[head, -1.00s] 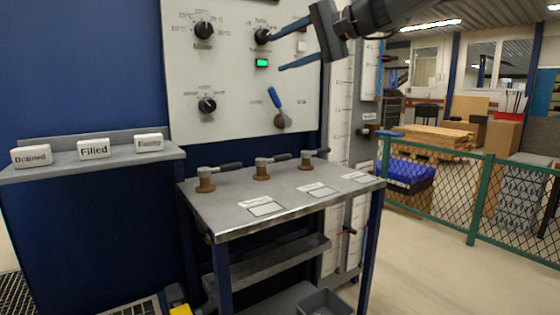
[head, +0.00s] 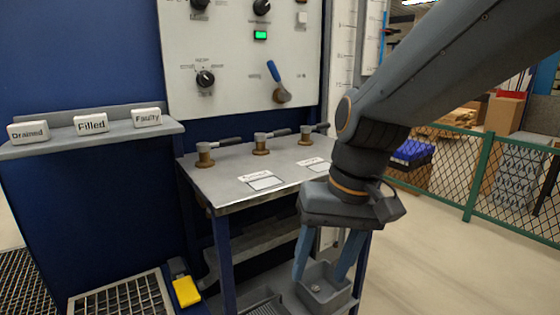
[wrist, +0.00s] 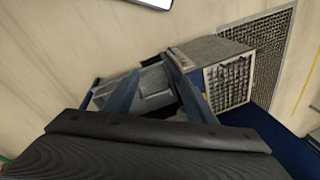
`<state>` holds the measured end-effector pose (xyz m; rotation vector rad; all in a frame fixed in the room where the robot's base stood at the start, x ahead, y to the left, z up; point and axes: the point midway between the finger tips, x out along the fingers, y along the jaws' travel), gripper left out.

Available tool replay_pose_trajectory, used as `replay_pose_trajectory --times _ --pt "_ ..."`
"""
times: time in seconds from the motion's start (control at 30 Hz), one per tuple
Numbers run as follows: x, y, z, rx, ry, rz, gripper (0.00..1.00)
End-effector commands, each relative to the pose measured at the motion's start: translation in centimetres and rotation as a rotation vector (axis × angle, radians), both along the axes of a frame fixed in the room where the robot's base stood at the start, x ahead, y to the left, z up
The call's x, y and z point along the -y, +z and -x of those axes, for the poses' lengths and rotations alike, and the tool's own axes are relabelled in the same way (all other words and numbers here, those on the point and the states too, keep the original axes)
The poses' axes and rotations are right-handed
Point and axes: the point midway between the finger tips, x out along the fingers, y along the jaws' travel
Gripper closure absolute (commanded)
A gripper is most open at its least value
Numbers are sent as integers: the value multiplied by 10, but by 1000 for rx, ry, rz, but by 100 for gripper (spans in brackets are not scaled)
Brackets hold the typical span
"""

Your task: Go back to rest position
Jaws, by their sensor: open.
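My gripper (head: 326,258) hangs pointing down in the head view, in front of the right end of the metal bench (head: 225,190). Its two blue fingers are apart with nothing between them. Behind the fingertips is a grey bin (head: 322,296) on the bench's lower level; I cannot tell whether they touch it. In the wrist view the open fingers (wrist: 158,88) show over grey and mesh-fronted equipment.
The panel (head: 230,60) carries knobs, a lit green indicator (head: 260,35) and a blue-handled lever (head: 276,80). Three valves stand on the bench. Blocks marked Drained (head: 28,132), Filled (head: 90,123) and Faulty (head: 147,117) sit on the left shelf. A green fence (head: 480,175) stands right, with open floor before it.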

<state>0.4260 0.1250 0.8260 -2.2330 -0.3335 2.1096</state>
Motion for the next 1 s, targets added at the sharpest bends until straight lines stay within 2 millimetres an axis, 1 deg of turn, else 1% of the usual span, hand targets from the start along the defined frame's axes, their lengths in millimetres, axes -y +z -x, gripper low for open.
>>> replay_pose_trajectory --times 0.03,0.2,0.3,0.53,0.9,1.0 --pt "7 -11 16 -10 33 34 49" --pt "33 -42 59 -30 138 142 49" --pt "39 -29 57 -33 115 146 49" --pt "54 -9 54 -38 64 154 49" --pt "97 38 54 -52 -56 175 49" --pt "108 47 56 -55 -85 179 49"
